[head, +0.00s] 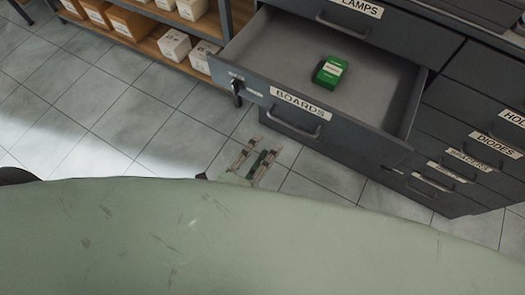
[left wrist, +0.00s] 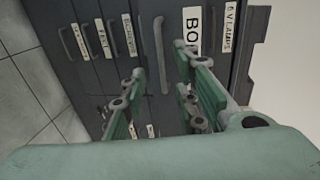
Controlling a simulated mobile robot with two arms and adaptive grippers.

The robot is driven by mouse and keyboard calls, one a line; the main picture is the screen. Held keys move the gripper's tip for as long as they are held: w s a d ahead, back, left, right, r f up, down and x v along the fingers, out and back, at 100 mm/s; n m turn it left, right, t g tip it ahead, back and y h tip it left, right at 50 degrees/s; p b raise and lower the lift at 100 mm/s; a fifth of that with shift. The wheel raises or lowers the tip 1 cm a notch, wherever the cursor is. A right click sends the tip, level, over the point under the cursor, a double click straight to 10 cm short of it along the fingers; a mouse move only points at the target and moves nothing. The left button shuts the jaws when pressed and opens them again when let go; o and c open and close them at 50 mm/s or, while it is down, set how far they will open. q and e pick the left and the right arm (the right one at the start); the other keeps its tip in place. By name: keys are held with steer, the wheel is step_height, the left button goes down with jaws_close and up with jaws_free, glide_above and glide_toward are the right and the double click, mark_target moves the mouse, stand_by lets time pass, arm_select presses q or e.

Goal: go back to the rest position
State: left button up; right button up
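The drawer labelled BOARDS (head: 301,103) is pulled open in the head view. A small green box with a pale label (head: 330,72) lies inside it. My left gripper (head: 255,158) is below and left of the drawer handle (head: 296,125), over the floor. In the left wrist view my left gripper (left wrist: 155,72) has its two green fingers apart with nothing held. The drawer handle (left wrist: 162,55) shows between and beyond the fingers. My right gripper is in neither view.
The grey cabinet (head: 440,150) has more labelled drawers, which are shut, to the right. A wooden shelf (head: 150,42) with cardboard boxes (head: 130,22) and white boxes (head: 175,46) stands at the upper left. The tiled floor (head: 120,120) between them is clear.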

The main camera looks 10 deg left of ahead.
arm_select(q)
steer(key=shift+f, duration=0.1)
stand_by(0.3)
steer(key=s+a+f+n+g+y, duration=0.1)
steer(key=s+a+f+n+g, duration=0.15)
steer(key=f, duration=0.65)
steer(key=s+a+f+n+g+p, duration=0.1)
steer(key=s+f+n+g, duration=0.15)
steer(key=f, duration=0.65)
steer(key=s+a+f+n+g+y, duration=0.1)
steer(key=s+f+n, duration=0.15)
steer(key=f, duration=0.65)
steer(key=s+a+f+n+g+y, duration=0.1)
steer(key=s+a+f+n+g, duration=0.3)
steer(key=s+f, duration=0.5)
steer(key=s+a+f+n+g+y+p, duration=0.1)
steer(key=s+a+f+n+g, duration=0.2)
steer(key=s+a+f+n, duration=0.4)
steer(key=s+a+f, duration=0.1)
steer(key=s+f, duration=0.1)
steer(key=s, duration=0.1)
steer(key=shift+a+n+g+y, duration=0.35)
steer(key=shift+g+y, duration=0.05)
